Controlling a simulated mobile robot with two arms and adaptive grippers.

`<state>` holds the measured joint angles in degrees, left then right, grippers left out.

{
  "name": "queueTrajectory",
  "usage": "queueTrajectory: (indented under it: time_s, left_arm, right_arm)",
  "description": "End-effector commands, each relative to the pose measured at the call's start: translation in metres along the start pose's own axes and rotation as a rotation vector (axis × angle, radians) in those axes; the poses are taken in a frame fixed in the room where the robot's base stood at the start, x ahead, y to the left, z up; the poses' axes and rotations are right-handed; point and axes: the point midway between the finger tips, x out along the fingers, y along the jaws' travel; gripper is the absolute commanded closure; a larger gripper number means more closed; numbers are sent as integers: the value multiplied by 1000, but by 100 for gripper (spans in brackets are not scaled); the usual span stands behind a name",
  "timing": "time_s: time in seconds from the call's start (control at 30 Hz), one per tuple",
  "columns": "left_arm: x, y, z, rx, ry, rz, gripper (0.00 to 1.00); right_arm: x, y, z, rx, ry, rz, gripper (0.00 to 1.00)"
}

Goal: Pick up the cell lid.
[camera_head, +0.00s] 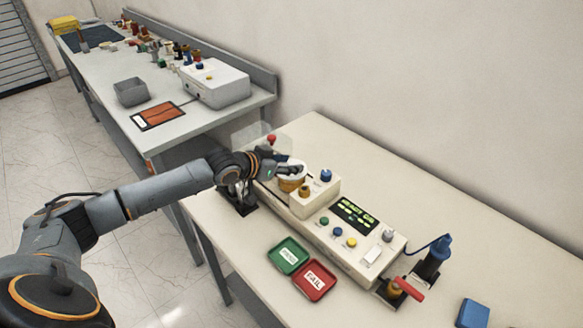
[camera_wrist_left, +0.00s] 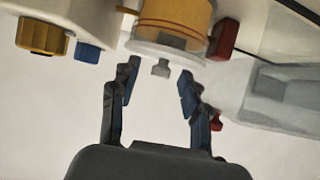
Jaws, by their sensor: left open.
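The test cell (camera_head: 290,184) is a clear cup with an amber band, at the left end of the cream test set on the near table. In the left wrist view the cell (camera_wrist_left: 175,14) is at the top. Its pale, translucent lid (camera_wrist_left: 150,48) faces my gripper and has a small grey knob (camera_wrist_left: 160,69). My left gripper (camera_wrist_left: 159,80) is open and empty, its fingers on either side of the knob with a gap to each. In the head view my left gripper (camera_head: 287,169) is at the cell's top and hides much of the lid. My right gripper is not in view.
The test set (camera_head: 318,228) carries a display, buttons and a blue knob close to my gripper. A clear hood (camera_head: 253,134) stands behind the gripper. Green (camera_head: 288,254) and red (camera_head: 314,280) trays lie in front. A second bench (camera_head: 190,122) holds a grey box and bushings.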

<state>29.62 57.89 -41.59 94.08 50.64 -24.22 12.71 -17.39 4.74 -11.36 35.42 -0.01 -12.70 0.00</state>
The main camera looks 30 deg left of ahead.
Motion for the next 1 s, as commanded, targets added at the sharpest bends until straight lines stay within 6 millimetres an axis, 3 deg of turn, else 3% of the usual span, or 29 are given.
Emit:
queueTrajectory:
  time_s: [0.03,0.23,0.27,0.77,0.93,1.0]
  left_arm:
    - [0,0,0,0,0,0,58]
    - [0,0,0,-1,0,0,98]
    - [0,0,0,-1,0,0,100]
    - [-4,0,-7,-1,1,1,100]
    - [-15,0,-28,2,5,-1,100]
    - [-29,3,-31,4,1,0,100]
  right_arm:
    - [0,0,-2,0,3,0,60]
    - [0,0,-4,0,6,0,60]
    - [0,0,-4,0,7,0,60]
    - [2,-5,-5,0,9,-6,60]
    - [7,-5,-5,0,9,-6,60]
    - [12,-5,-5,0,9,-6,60]
